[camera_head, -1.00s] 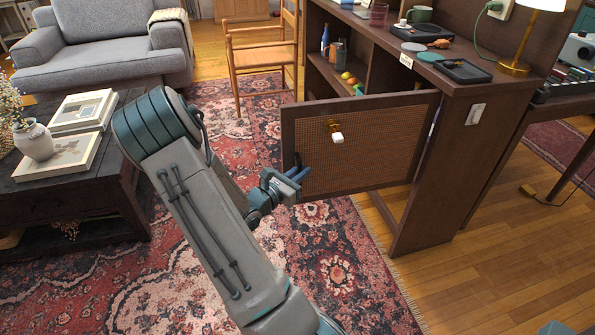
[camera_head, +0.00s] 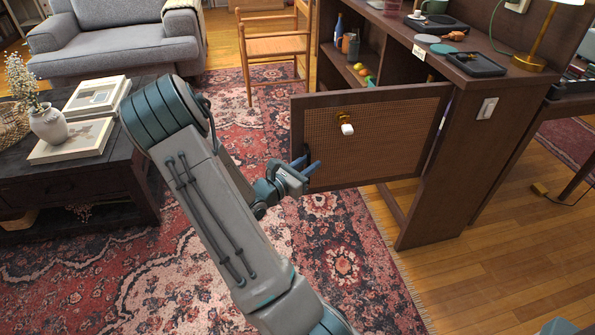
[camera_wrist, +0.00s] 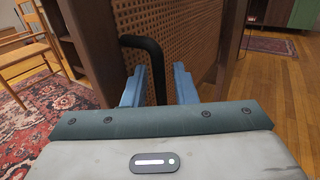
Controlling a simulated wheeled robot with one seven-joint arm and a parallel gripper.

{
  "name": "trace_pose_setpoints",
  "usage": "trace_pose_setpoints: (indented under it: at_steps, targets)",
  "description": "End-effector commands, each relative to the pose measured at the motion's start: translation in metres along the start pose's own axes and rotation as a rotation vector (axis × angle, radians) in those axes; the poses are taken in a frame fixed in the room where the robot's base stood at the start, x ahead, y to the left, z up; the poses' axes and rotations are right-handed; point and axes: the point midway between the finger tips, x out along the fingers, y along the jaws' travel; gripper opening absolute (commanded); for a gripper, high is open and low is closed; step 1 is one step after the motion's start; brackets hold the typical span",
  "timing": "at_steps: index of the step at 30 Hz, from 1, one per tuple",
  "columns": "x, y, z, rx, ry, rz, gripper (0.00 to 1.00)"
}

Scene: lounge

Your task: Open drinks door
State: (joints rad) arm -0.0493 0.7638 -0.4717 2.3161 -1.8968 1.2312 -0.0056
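The drinks door (camera_head: 375,150) is a dark-framed panel with woven cane. It stands swung out from the dark wooden cabinet (camera_head: 435,200), with shelf space showing behind it. A brass fitting with a white tag (camera_head: 347,129) sits on its face. My gripper (camera_head: 307,167) is at the door's free left edge. In the wrist view, the black bar handle (camera_wrist: 150,62) passes between the two blue fingers of my gripper (camera_wrist: 160,85). The fingers are apart, with a gap showing on the handle's right side. Contact with the left finger is unclear.
Bottles (camera_head: 338,35) and fruit stand on the shelf behind the door. A tray (camera_head: 475,63) and a lamp are on the cabinet top. A wooden chair (camera_head: 272,46) stands behind the door, and a low dark table (camera_head: 90,180) is at left. Patterned rug lies between.

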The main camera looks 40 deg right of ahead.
Motion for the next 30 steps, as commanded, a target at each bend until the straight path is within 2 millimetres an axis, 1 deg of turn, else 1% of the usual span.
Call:
trace_pose_setpoints:
  at_steps: [5,12,15,18,21,24,30]
  targets:
    - [-0.03,0.0,0.002,-0.002,0.002,0.004,0.25]
    - [-0.086,0.0,0.002,-0.003,0.001,0.006,0.25]
    - [-0.105,-0.001,0.002,-0.003,0.0,0.006,0.25]
    - [-0.12,-0.001,0.001,-0.002,0.001,0.004,0.25]
    - [-0.128,-0.002,0.001,-0.001,0.0,0.002,0.25]
    - [-0.133,-0.002,0.001,-0.001,-0.001,0.001,0.25]
    - [-0.133,-0.002,0.0,-0.001,-0.001,0.0,0.25]
